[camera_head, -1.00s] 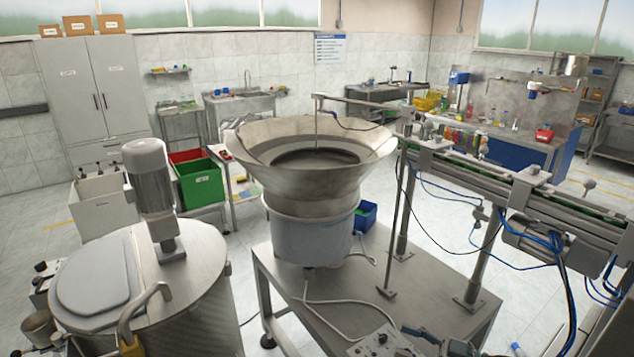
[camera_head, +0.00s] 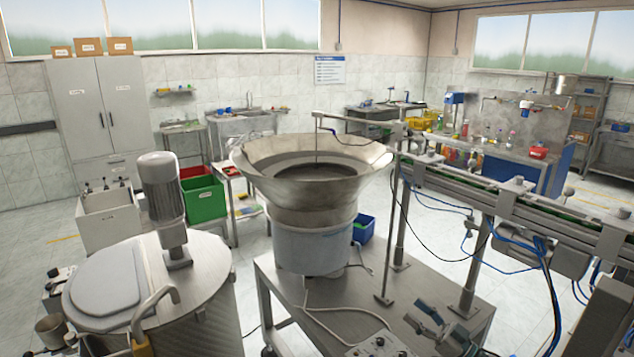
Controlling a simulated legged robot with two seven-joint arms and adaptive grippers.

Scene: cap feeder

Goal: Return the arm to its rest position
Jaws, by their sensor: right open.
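My right gripper (camera_head: 428,318) shows low in the head view, right of centre, in front of the metal table. Its dark fingers are apart and I see nothing between them. It appears beside the control box (camera_head: 378,346) at the table's front. The cap feeder's wide metal bowl (camera_head: 310,180) stands on its drum base (camera_head: 312,248), to the left of and behind the gripper. My left gripper is not in the view.
The metal table (camera_head: 345,283) bears the feeder. A conveyor (camera_head: 480,192) with hanging cables runs along the right. A lidded steel tank (camera_head: 150,295) with a motor (camera_head: 162,195) stands front left. Green (camera_head: 204,199) and blue (camera_head: 364,228) bins stand behind.

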